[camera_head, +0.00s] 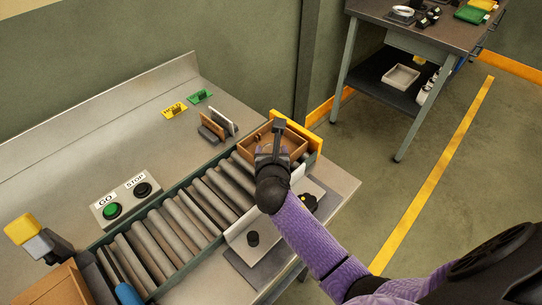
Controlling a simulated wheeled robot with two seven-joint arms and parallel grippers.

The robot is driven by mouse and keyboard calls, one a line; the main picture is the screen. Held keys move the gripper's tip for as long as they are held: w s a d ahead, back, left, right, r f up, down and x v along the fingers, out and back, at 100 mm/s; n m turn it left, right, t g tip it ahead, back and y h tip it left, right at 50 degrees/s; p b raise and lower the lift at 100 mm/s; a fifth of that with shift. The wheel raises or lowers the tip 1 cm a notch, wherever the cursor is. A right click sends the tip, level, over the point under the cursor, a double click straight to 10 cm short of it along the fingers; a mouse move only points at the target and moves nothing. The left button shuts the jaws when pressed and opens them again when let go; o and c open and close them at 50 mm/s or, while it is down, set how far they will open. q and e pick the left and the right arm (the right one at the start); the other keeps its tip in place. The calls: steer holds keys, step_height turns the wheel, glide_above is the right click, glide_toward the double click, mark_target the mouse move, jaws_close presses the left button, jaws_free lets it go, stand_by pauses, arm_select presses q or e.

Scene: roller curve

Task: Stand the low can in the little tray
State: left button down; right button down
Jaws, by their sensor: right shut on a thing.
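My right gripper (275,143) points away from me, over the brown wooden tray (297,133) at the far end of the roller track. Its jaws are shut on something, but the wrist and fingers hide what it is. I cannot make out the low can anywhere. It may be behind the gripper, but the picture does not show that. The wooden tray stands on the rollers against a yellow end stop (312,141). My left gripper is not in view.
Grey rollers (182,222) curve along the metal bench. A GO/STOP box (127,198), small yellow (174,111) and green (200,96) signs and a card holder (212,130) stand left of them. A side table (431,29) with a shelf is at back right.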

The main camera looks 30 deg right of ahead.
jaws_free()
steer(key=shift+f, duration=0.1)
steer(key=shift+s+a+r+p, duration=0.1)
steer(key=shift+r+p, duration=0.1)
steer(key=shift+p, duration=0.15)
steer(key=p+v, duration=0.3)
steer(key=v, duration=0.8)
steer(key=shift+s, duration=0.35)
steer(key=shift+a, duration=0.1)
